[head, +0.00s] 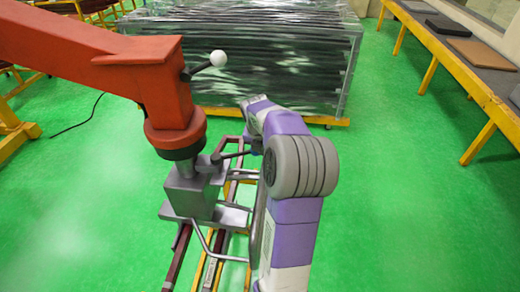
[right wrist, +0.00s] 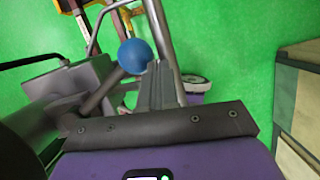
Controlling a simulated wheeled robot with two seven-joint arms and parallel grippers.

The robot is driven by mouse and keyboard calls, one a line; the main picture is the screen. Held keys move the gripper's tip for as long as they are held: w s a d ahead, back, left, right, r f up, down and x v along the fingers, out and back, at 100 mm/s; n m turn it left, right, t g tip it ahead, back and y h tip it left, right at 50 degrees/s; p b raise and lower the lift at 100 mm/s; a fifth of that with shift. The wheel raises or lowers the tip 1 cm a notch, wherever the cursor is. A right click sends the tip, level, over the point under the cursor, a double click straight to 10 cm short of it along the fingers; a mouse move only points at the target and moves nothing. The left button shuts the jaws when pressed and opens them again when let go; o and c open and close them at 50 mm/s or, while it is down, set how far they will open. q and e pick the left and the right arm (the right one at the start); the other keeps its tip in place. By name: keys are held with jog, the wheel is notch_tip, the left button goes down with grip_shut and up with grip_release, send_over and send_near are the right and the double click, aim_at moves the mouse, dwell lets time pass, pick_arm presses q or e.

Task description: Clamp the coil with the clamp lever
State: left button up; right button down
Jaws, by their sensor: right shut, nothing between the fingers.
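The orange clamp machine (head: 165,95) stands at the left, with a grey block (head: 190,195) under its dark collar. A clamp lever (head: 232,155) sticks out to the right of the block, towards my right gripper (head: 255,142). In the right wrist view, a blue ball knob (right wrist: 135,56) tops a grey lever shaft. My right gripper (right wrist: 160,88) is shut and empty beside the knob; whether they touch cannot be told. Brown and yellow bars (head: 178,252) run under the block; I cannot tell which is the coil. My left gripper is out of view.
A second lever with a white ball (head: 218,58) sticks out of the orange arm. Grey bent tubes (head: 215,250) pass beside my right arm. A large dark metal stack (head: 265,55) stands behind. A yellow-framed bench (head: 440,50) lies at the right. The green floor between is clear.

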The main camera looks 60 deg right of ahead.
dwell(0.3)
jog(key=s+a+r, duration=0.3)
jog(key=s+r, duration=0.2)
jog(key=r, duration=0.5)
jog(key=shift+s+a+r, duration=0.2)
jog(key=shift+s+a, duration=0.2)
